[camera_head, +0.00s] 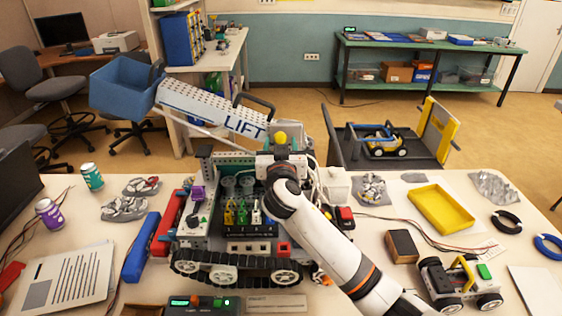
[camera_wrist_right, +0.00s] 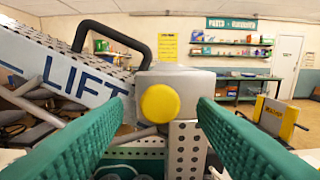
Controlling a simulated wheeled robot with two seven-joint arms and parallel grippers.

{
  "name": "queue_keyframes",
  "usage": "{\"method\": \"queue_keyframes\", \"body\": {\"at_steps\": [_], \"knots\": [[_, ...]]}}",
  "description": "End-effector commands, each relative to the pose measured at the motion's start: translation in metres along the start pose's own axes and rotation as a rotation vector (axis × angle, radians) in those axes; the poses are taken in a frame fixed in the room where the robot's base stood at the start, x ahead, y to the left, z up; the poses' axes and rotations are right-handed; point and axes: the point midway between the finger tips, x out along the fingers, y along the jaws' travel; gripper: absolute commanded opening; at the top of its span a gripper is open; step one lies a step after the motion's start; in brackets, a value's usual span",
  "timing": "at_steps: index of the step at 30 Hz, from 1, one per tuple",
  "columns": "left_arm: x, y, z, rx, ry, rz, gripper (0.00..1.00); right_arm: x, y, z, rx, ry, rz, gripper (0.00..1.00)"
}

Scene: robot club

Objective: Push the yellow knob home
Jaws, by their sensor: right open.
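The round yellow knob (camera_head: 280,138) sits at the base of the white perforated LIFT arm (camera_head: 212,108) on the tracked robot (camera_head: 235,265). In the right wrist view the knob (camera_wrist_right: 160,103) faces me on the front of a grey housing (camera_wrist_right: 180,80). My right gripper (camera_head: 281,160) is open, its two green fingers reaching forward on either side of the knob in that view. My left gripper is not in view.
The LIFT arm slopes up left to a blue bucket (camera_head: 123,85), with a black handle (camera_wrist_right: 112,40) near the knob. A yellow tray (camera_head: 441,208) and a small wheeled car (camera_head: 459,285) lie at the right. Cans and a blue bar (camera_head: 142,247) lie at the left.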

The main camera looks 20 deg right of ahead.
Motion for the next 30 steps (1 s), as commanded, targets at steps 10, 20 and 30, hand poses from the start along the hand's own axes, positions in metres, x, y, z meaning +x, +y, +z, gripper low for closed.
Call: {"method": "queue_keyframes", "body": {"at_steps": [10,20,30], "knots": [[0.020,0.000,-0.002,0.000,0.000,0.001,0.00,-0.072,0.001,-0.003,0.004,0.001,0.003,0.52],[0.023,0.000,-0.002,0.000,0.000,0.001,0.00,-0.094,0.000,-0.001,0.000,0.000,0.000,0.52],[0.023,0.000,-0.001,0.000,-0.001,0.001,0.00,-0.093,0.000,-0.001,0.000,0.000,0.001,0.52]]}}
